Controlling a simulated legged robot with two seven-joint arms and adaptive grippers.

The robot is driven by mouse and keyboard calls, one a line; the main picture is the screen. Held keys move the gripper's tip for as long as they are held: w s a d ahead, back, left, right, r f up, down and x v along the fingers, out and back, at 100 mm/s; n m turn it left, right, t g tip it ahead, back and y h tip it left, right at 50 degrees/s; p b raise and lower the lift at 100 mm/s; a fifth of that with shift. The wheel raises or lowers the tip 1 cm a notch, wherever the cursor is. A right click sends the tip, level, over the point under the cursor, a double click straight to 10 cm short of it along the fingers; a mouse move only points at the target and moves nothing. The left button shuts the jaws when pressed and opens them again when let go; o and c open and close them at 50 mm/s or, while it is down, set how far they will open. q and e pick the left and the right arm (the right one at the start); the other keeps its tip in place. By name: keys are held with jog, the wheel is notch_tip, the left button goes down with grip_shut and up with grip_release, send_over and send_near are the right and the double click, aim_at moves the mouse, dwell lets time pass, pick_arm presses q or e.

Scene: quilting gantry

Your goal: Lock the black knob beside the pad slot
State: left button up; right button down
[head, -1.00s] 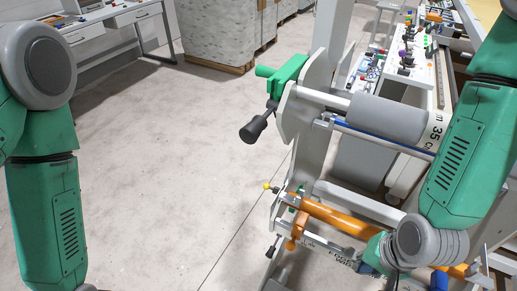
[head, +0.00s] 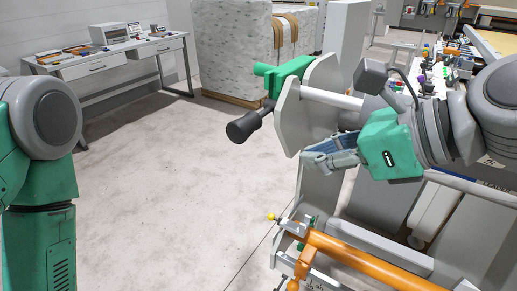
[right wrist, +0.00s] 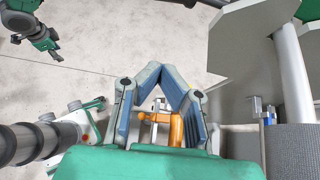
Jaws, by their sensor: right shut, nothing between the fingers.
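A black knob (head: 243,127) on a short arm sticks out beside a green block (head: 282,76) at the roller's grey end plate (head: 306,115). I cannot make out a pad slot. My right gripper (head: 312,157) is below and right of this knob, apart from it, in front of the end plate's lower part. In the right wrist view its blue-padded fingers (right wrist: 160,68) meet at the tips, empty. The end plate (right wrist: 250,45) is to their right there. What looks like my left gripper (right wrist: 47,46) is far off at upper left; its jaws are unclear.
An orange bar (head: 365,262) runs along the gantry below my right gripper, with a yellow ball-tipped lever (head: 271,217) at its end. A desk (head: 110,55) and wrapped stacks (head: 235,45) stand at the back. The floor (head: 165,185) left of the gantry is clear.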

aim_at(256, 119)
jog(key=shift+a, duration=0.1)
jog(key=p+x, duration=0.2)
jog(key=x, duration=0.9)
notch_tip(256, 119, up, 4)
jog(key=shift+a+r+p, duration=0.15)
jog(key=shift+r+p, duration=0.05)
jog(key=shift+p, duration=0.65)
